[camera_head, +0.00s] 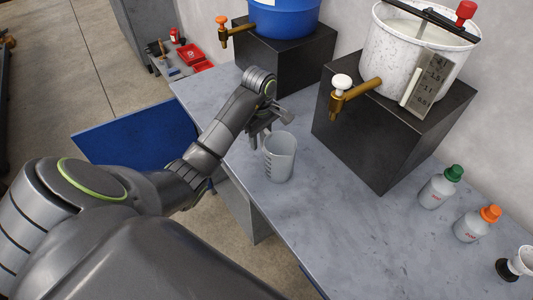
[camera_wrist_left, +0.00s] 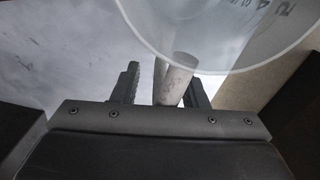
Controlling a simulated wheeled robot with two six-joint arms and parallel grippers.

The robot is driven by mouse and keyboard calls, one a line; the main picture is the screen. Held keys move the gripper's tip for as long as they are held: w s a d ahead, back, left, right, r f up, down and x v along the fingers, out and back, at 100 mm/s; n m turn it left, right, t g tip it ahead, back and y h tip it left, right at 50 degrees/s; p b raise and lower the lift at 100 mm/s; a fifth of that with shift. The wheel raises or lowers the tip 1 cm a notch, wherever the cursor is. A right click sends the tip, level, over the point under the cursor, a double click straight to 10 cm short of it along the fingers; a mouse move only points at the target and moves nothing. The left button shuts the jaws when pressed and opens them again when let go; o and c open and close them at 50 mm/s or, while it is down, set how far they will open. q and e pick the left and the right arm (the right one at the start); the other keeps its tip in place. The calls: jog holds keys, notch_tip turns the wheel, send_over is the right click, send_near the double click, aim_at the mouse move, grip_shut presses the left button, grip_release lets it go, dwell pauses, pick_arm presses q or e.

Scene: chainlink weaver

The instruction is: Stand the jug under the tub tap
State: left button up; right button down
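The jug (camera_head: 280,160) is a translucent measuring jug with markings, standing upright on the grey workbench (camera_head: 310,215). A white speckled tub (camera_head: 415,55) on a black block has a brass tap (camera_head: 358,96) with a white knob. A blue tub (camera_head: 285,18) on another block has a brass tap (camera_head: 236,32) with an orange knob. The jug stands in front of the blocks, under neither tap. My left gripper (camera_head: 267,131) is at the jug's handle. In the left wrist view, its open fingers (camera_wrist_left: 162,88) straddle the handle (camera_wrist_left: 176,78), with a gap on the left. My right gripper is out of view.
The black block (camera_head: 375,140) bears the white tub. A green-capped bottle (camera_head: 440,188), an orange-capped bottle (camera_head: 476,223) and a small white cup-like item (camera_head: 518,262) stand along the right. A blue panel (camera_head: 135,140) lies beyond the bench's left edge. The front of the bench is clear.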

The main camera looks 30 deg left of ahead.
pick_arm(q)
jog(key=shift+s+d+r, duration=0.15)
jog(key=shift+d+r, duration=0.05)
jog(key=shift+d, duration=0.2)
jog(key=shift+c, duration=0.3)
jog(key=shift+a+f, duration=0.1)
grip_shut()
jog(key=shift+r, duration=0.2)
